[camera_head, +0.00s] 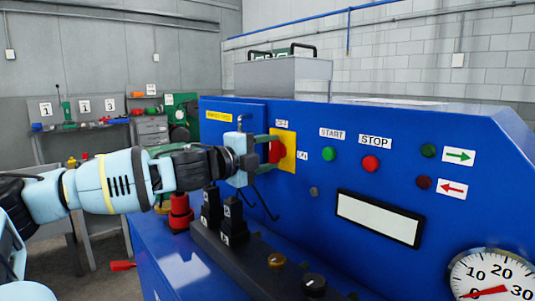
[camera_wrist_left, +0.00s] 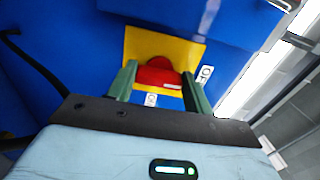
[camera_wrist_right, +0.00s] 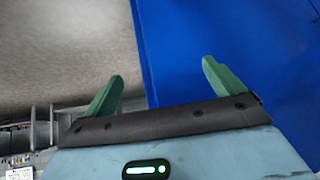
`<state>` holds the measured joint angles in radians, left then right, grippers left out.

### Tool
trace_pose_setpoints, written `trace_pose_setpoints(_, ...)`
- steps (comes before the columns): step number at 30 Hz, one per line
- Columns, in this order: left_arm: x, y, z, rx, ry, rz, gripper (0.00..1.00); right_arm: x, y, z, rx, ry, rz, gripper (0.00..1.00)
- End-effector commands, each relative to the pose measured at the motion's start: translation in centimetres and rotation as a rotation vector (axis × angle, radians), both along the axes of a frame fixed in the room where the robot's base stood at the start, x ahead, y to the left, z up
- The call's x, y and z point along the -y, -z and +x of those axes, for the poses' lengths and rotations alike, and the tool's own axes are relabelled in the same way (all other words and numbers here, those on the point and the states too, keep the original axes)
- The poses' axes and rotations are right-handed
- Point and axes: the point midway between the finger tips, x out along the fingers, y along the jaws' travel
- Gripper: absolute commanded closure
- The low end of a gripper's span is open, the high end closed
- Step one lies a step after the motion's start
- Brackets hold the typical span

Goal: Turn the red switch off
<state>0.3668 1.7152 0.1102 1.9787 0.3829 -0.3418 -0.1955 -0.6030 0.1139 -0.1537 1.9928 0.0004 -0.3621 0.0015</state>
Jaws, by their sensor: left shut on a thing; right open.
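The red switch (camera_head: 276,152) sits on a yellow plate (camera_head: 288,150) on the blue machine's front panel, with an OFF label above it and another label at its lower right. My left gripper (camera_head: 268,154) reaches in from the left and is shut on the red switch. In the left wrist view the red switch (camera_wrist_left: 158,72) lies between the two green fingers, in front of the yellow plate. Its exact turn is hard to read there. My right gripper (camera_wrist_right: 160,85) shows only in the right wrist view, open and empty, with the blue machine side behind it.
The blue panel (camera_head: 300,210) also carries a green START button (camera_head: 328,153), a red STOP button (camera_head: 370,163), a display (camera_head: 380,218) and a gauge (camera_head: 492,278). A dark control strip (camera_head: 245,255) with knobs lies below my left gripper. A workbench stands at the far left.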

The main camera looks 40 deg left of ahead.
Motion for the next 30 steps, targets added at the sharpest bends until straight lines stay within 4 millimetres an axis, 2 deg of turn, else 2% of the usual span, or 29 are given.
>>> trace_pose_setpoints(10, 0.04, 0.11, 0.0, -0.003, 0.001, -0.009, 0.72, -0.02, -0.04, 0.16, 0.003, 0.0, 0.001, 0.06)
trace_pose_setpoints(11, 0.04, 0.11, 0.0, -0.003, 0.001, -0.009, 0.45, -0.03, -0.05, 0.17, 0.003, 0.001, 0.001, 0.06)
trace_pose_setpoints(15, 0.03, 0.08, 0.0, -0.003, 0.001, -0.007, 0.27, -0.06, -0.06, 0.17, 0.003, 0.002, 0.002, 0.06)
trace_pose_setpoints(30, -0.13, -0.08, -0.07, 0.0, 0.002, -0.004, 0.27, -0.1, -0.35, 0.35, 0.008, 0.003, 0.003, 0.06)
